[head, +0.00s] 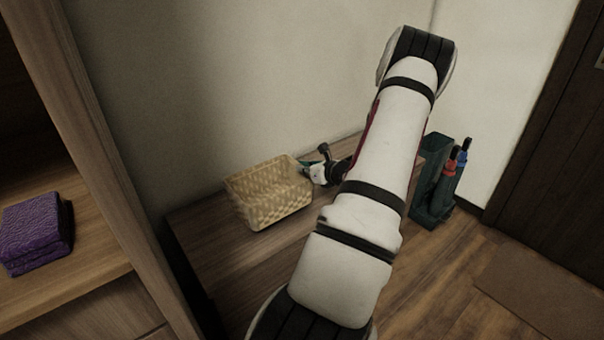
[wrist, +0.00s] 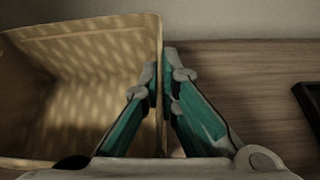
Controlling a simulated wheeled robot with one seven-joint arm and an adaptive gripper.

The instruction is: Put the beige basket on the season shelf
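The beige basket (head: 270,194) is woven and stands upright on the wooden cabinet top (head: 200,232) against the wall. In the wrist view the basket (wrist: 75,60) fills the left side, and its inside looks empty. My gripper (wrist: 161,75) has one teal finger inside the basket and one outside, with the right wall of the basket between them. The fingertips are close together on this wall. In the head view my gripper (head: 306,170) is at the basket's right rim, partly hidden by my arm. No shelf can be identified as the season shelf.
A wooden shelf unit (head: 90,275) stands at the left, with a folded purple cloth (head: 35,232) on one board. A dark green stand (head: 434,185) with umbrellas stands beyond the cabinet on the right. A dark object (wrist: 308,105) lies at the wrist view's right edge.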

